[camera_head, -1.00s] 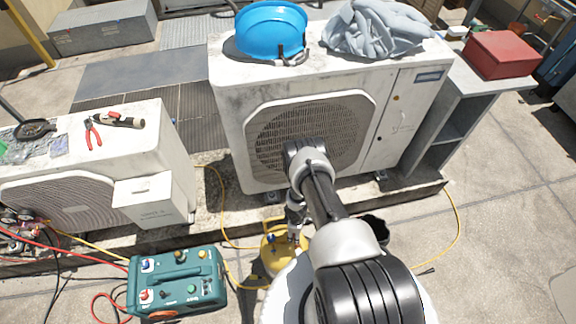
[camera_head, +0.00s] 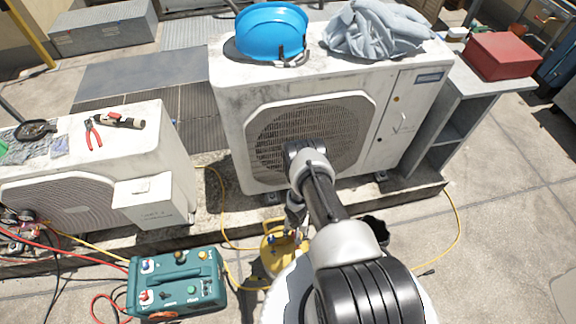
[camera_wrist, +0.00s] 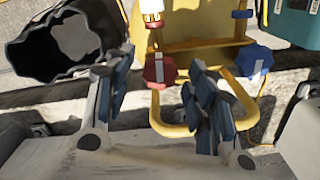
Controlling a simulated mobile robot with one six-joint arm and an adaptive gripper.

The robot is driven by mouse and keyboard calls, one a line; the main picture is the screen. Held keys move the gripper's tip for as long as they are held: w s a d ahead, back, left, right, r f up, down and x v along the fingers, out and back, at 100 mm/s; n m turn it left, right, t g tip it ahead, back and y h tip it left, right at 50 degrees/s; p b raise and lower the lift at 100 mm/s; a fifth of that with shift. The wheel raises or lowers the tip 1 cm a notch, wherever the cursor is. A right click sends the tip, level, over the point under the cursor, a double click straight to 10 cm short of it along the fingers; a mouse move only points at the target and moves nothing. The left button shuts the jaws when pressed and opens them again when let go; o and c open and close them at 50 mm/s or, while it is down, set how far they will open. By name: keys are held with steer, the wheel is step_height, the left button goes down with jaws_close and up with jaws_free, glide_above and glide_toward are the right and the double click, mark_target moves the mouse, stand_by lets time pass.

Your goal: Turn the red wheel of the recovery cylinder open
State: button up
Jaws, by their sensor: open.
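The yellow recovery cylinder (camera_head: 274,262) stands on the ground in front of the large condenser, partly hidden behind my arm. In the wrist view its yellow body and guard rail (camera_wrist: 246,100) show close up. The red wheel (camera_wrist: 159,70), with a pale stripe across it, sits near the middle. A blue wheel (camera_wrist: 254,61) is to its right, outside my fingers. My gripper (camera_wrist: 162,76) is open, with one dark finger left of the red wheel and the other to its right. I cannot tell whether either finger touches it.
A black bucket (camera_wrist: 62,42) stands left of the cylinder in the wrist view. A teal machine (camera_head: 178,283) with hoses sits on the ground at left. Yellow hose (camera_head: 222,215) runs near the cylinder. The large condenser (camera_head: 235,120) stands behind, carrying a blue helmet (camera_head: 270,30).

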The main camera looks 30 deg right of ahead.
steer(key=m, duration=0.4)
step_height(320, 180, up, 17)
steer(key=p, duration=1.7)
steer(key=w+d+r+b, duration=0.1)
steer(key=w+r+b, duration=0.1)
steer(key=w+r, duration=0.4)
steer(key=w+d+r+n+h+b, duration=0.1)
steer(key=w+d+r+b, duration=0.1)
steer(key=w+r, duration=0.4)
steer(key=shift+w+r+n+t+b, duration=0.2)
steer(key=shift+r+n+t+b, duration=0.15)
steer(key=shift+r+b, duration=0.55)
steer(key=shift+r, duration=0.15)
